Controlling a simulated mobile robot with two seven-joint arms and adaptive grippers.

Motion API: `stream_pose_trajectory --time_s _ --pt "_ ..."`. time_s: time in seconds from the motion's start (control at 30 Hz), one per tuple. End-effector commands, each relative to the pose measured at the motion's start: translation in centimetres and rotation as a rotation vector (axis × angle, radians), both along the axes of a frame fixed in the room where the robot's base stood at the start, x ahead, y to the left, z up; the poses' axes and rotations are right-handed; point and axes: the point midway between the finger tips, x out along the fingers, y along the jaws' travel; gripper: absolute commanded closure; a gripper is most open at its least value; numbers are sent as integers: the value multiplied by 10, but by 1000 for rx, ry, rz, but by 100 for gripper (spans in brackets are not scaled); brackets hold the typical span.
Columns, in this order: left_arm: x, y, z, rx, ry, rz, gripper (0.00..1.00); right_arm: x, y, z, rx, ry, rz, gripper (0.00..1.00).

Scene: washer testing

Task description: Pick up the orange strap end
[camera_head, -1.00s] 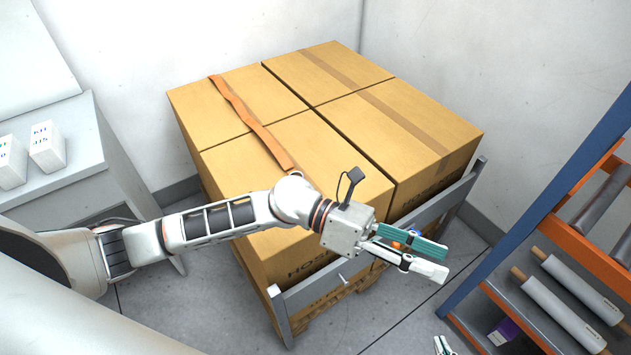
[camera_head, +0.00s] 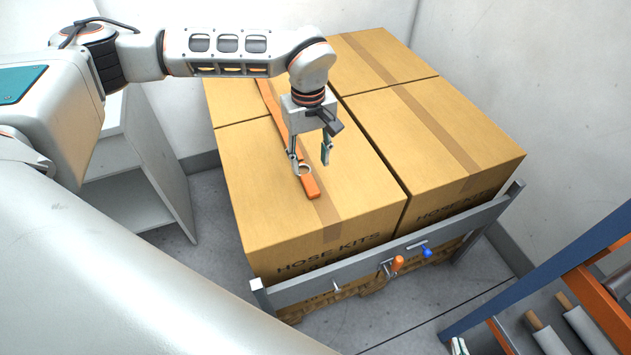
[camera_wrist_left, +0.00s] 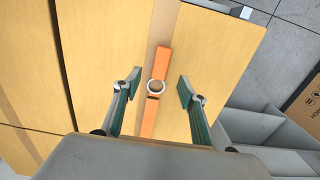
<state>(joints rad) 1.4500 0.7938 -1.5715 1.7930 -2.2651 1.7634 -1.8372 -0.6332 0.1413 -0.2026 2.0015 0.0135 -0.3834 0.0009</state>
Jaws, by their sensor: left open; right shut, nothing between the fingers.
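The orange strap (camera_head: 310,187) lies along the top of the cardboard boxes, its end on the near box. A metal ring (camera_wrist_left: 155,87) sits on the strap near this end. My left gripper (camera_head: 313,165) points down over the strap end, open and empty. In the left wrist view the strap end (camera_wrist_left: 163,60) and ring lie between the two spread fingers (camera_wrist_left: 160,92), apart from both. Whether the fingertips touch the box top is unclear. Only a tip of my right gripper (camera_head: 459,346) shows at the bottom edge of the head view; it is shut and empty.
A blue and orange rack (camera_head: 560,275) stands at right, a grey cabinet (camera_head: 150,160) at left.

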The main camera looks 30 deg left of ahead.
Motion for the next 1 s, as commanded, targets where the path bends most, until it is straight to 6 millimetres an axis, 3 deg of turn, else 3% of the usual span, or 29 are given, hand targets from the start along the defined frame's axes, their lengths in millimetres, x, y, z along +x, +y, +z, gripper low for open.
stream_pose_trajectory --time_s 0.37,0.63,0.97,1.0 --pt "0 4 -33 11 1 -1 58 -4 0 -8 -4 11 2 100" --pt "0 3 -70 10 -1 -2 58 -6 0 -13 -8 14 4 100" --pt "1 3 -77 9 -4 -1 58 -3 -2 -10 -11 7 1 100" --pt "1 3 -76 9 -4 -1 64 -2 -3 -10 -11 6 1 100"
